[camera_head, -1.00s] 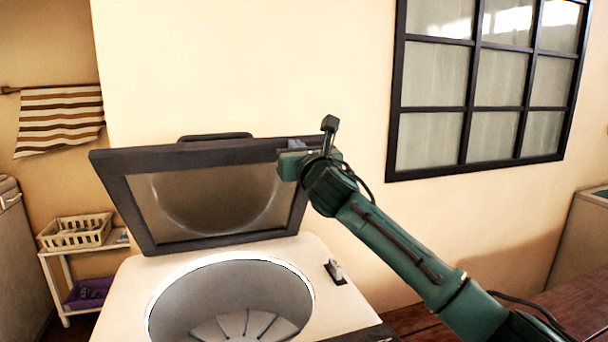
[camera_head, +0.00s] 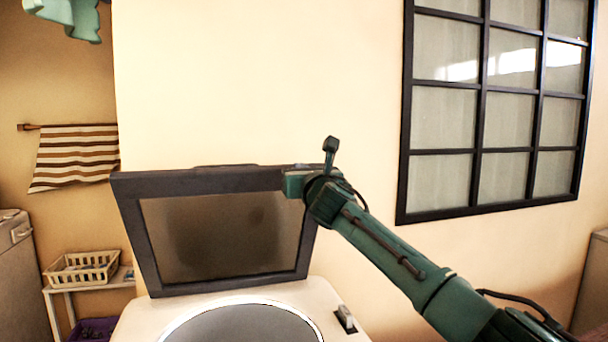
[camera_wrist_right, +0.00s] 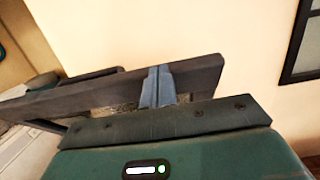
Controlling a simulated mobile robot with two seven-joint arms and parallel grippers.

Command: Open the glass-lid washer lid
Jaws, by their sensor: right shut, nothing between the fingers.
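The washer (camera_head: 150,322) stands at the lower left of the head view. Its dark-framed glass lid (camera_head: 215,235) is raised, standing steeply over the back of the round tub opening (camera_head: 245,325). My right gripper (camera_head: 299,168) is at the lid's upper right corner, its arm coming in from the lower right. In the right wrist view, its fingers (camera_wrist_right: 157,87) are shut together with nothing between them, against or very near the lid's dark frame (camera_wrist_right: 205,75); contact is not certain. My left gripper is not in view.
A cream wall is behind the washer, with a dark-framed window (camera_head: 495,110) at right. At left are a striped towel (camera_head: 75,157) and a basket (camera_head: 83,268) on a small shelf. A green object (camera_head: 68,15), not clearly identifiable, hangs into the top left corner.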

